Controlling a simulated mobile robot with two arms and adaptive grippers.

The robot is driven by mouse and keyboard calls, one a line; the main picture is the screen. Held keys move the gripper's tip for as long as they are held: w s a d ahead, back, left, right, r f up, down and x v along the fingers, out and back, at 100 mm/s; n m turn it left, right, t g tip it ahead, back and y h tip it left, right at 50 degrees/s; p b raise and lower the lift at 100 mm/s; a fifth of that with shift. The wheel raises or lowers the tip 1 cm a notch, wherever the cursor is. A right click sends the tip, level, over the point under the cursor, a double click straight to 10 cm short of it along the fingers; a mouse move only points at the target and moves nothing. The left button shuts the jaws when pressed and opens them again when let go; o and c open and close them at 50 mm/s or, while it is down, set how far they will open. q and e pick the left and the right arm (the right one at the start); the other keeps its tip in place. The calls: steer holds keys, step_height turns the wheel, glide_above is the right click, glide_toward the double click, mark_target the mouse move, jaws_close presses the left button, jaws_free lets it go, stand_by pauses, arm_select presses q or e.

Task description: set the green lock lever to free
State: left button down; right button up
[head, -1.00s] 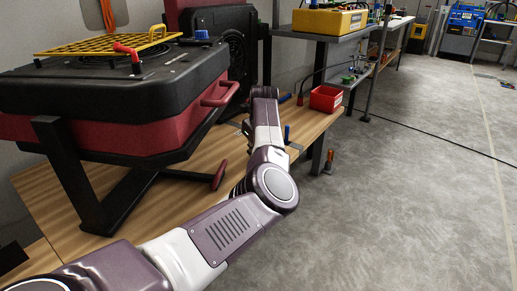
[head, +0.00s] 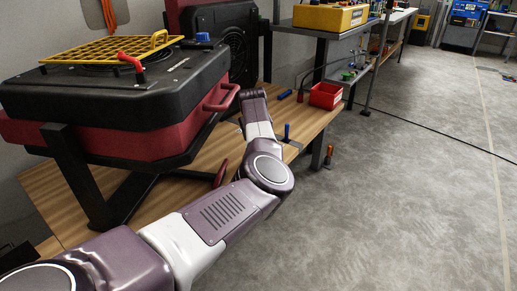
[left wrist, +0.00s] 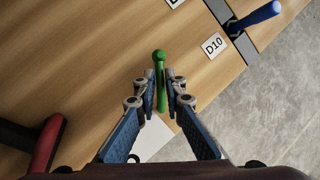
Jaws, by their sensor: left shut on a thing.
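The green lock lever (left wrist: 160,67) stands over the wooden bench in the left wrist view, with a rounded knob at its top end. My left gripper (left wrist: 163,88) has its two blue-padded fingers on either side of the lever's shaft, shut on it. The knob shows beyond the fingertips. The lever's base and markings are partly hidden by the fingers. In the head view the left arm reaches over the bench, and its wrist hides the lever and the fingers. My right gripper is in neither view.
A blue lever (left wrist: 258,17) stands near a D10 label (left wrist: 213,45) at the bench edge. The large black and red machine (head: 120,95) borders the arm on the left.

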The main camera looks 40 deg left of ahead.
arm_select(q)
steer(key=c, duration=2)
jaws_free()
steer(key=shift+v, duration=3.75)
